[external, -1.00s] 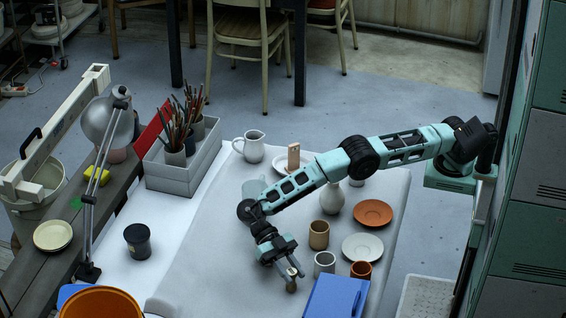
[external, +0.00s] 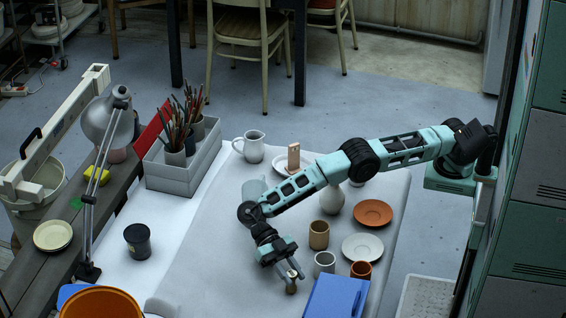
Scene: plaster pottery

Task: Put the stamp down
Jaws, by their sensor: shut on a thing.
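My gripper (external: 291,274) points down and is shut on the stamp. The stamp's lower end is at or very near the tabletop; I cannot tell whether it touches. The fingers hide the upper part of the stamp.
A grey cup (external: 324,263), a blue box (external: 337,297) and a brown cup (external: 361,270) stand close on the right. A tan cup (external: 319,235), white plate (external: 362,247) and orange plate (external: 373,213) are behind. The table to the left is clear.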

